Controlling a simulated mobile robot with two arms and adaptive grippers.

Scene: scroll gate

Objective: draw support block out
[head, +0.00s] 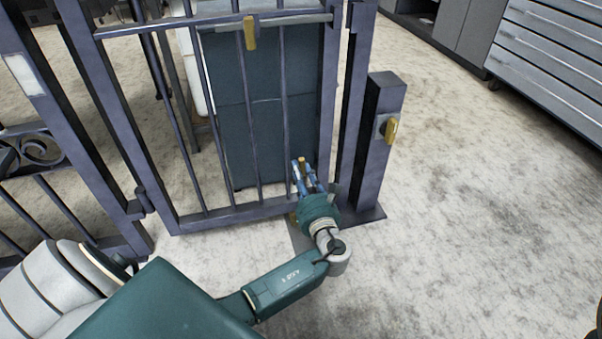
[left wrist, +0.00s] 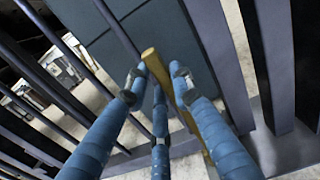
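A yellow bar (left wrist: 155,65), perhaps part of the support block, rises between my left gripper's blue fingers in the left wrist view. Its top also shows in the head view (head: 302,163), at the gate's lower right corner. The barred purple-grey gate (head: 250,207) stands upright. My left gripper (head: 304,172) is low in front of the gate, fingers pointing up and away. Its fingertips (left wrist: 157,76) flank the bar closely; whether they press on it is unclear. The bar's lower part is mostly hidden by my gripper. My right gripper is not in view.
A post (head: 376,150) with a yellow latch piece (head: 391,131) stands right of the gate. Another yellow piece (head: 250,33) hangs on the gate's upper rail. A dark cabinet (head: 252,110) stands behind the bars. The floor at right (head: 470,230) is clear.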

